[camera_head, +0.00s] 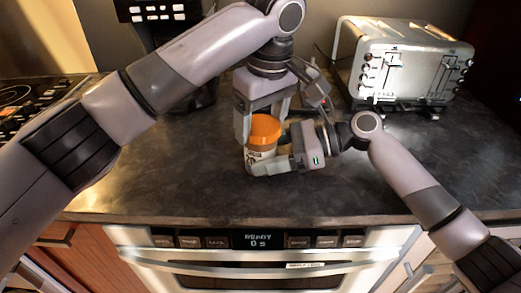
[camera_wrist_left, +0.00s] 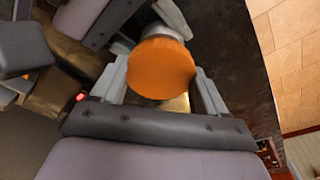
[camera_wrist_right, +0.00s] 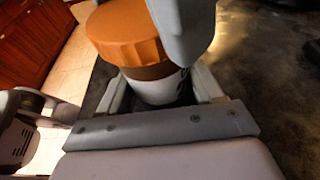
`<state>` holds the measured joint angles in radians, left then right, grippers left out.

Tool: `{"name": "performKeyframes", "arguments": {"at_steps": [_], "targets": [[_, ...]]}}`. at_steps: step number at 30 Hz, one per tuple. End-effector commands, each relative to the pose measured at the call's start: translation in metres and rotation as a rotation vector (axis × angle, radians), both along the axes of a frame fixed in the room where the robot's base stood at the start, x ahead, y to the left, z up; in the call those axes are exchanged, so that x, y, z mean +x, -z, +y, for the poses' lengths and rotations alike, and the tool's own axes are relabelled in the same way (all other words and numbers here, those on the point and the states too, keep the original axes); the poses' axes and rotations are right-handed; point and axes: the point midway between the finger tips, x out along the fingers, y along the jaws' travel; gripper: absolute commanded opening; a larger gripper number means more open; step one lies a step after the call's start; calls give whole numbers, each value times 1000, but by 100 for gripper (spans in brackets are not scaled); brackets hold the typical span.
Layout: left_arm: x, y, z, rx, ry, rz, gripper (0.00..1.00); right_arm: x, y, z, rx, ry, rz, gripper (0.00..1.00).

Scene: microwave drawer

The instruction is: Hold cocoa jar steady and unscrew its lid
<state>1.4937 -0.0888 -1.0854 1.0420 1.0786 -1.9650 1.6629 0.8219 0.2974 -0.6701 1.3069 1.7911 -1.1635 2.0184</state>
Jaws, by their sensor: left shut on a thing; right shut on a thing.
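The cocoa jar (camera_head: 260,155) stands upright on the dark counter, with a white label and an orange lid (camera_head: 265,129). My left gripper (camera_head: 262,122) comes down from above and is shut on the lid, with a finger on either side; the lid's top shows in the left wrist view (camera_wrist_left: 160,68). My right gripper (camera_head: 266,156) reaches in from the right, low down, and is shut around the jar's body, which shows in the right wrist view (camera_wrist_right: 160,88). The lid sits on the jar; whether it is loose I cannot tell.
A silver toaster (camera_head: 400,65) stands at the back right. A black appliance (camera_head: 165,12) stands behind my left arm. A cooktop (camera_head: 35,100) is at the far left. An oven (camera_head: 265,258) is below the counter's front edge. The counter (camera_head: 390,160) is clear at the right.

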Motion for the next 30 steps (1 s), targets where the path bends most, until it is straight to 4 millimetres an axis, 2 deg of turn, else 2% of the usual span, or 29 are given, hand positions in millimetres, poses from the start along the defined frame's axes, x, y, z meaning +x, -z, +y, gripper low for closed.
{"name": "performKeyframes", "arguments": {"at_steps": [3,4,5,6,16,30], "targets": [[2,-1,5,9,-11,-1,37,2,2,-4,-4,9,1,10],[2,-1,5,9,-11,-1,80,2,2,-4,-4,9,1,10],[2,-1,5,9,-11,-1,90,2,2,-4,-5,9,2,10],[2,-1,5,9,-10,-1,95,2,2,-4,-5,9,2,10],[1,-4,2,3,-4,-1,95,1,2,-2,-4,3,2,10],[1,-41,1,3,-2,-3,95,0,2,-1,-3,1,2,10]]}}
